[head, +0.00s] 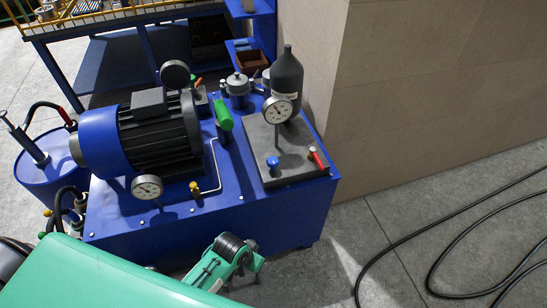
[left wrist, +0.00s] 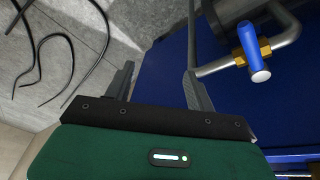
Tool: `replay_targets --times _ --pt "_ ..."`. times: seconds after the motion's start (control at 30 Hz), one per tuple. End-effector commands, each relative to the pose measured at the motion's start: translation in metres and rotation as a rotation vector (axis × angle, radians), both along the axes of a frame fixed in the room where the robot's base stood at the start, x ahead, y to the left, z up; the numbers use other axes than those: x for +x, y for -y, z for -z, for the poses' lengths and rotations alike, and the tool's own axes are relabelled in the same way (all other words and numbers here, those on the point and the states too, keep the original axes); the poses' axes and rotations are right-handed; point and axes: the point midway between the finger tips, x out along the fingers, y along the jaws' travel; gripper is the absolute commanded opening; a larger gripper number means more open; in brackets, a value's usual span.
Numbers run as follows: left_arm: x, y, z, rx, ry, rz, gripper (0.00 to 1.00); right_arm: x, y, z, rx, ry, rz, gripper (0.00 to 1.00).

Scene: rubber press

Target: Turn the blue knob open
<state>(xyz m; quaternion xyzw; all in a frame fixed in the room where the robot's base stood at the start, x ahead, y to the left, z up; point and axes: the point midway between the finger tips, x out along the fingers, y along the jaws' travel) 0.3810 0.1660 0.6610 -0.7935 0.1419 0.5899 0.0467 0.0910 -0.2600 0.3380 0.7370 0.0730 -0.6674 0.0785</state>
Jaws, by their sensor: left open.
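A small blue knob (head: 272,163) stands on top of the grey block (head: 255,135) in the head view, left of a red-handled one. In the left wrist view a blue handle (left wrist: 250,42) with a pale end sits on a brass fitting (left wrist: 265,50) on a bent pipe; I cannot tell whether it is the same knob. My left gripper (left wrist: 159,72) is open and empty, its two dark fingers apart, with the blue handle beyond and to the right of them. In the head view my green arm comes in at the bottom; its fingers cannot be made out. My right gripper is not in view.
The blue machine base (head: 240,215) carries a motor (head: 150,130), a gauge (head: 147,187), a green cylinder (head: 222,114) and a dark bottle (head: 287,80) beside another gauge (head: 278,110). A beige wall (head: 420,100) stands right. Black cables (head: 440,250) lie on the floor.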

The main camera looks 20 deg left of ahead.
Motion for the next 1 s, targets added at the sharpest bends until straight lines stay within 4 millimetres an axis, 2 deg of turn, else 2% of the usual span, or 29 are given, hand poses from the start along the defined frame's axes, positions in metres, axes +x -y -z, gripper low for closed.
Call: replay_targets --times 0.03,0.3,0.53,0.77,1.0 --pt "0.015 0.008 -0.006 -0.014 0.010 0.019 0.55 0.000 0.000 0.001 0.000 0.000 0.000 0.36" --pt "0.088 0.055 -0.047 -0.081 0.017 0.157 0.55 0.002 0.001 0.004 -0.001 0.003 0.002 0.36" --pt "0.140 0.077 -0.089 -0.084 -0.007 0.274 0.55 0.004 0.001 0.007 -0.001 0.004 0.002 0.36" --pt "0.183 0.077 -0.131 -0.035 -0.051 0.358 0.55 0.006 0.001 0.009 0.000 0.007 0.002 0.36" --pt "0.224 0.055 -0.181 0.051 -0.111 0.393 0.55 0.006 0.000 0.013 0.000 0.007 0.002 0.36"
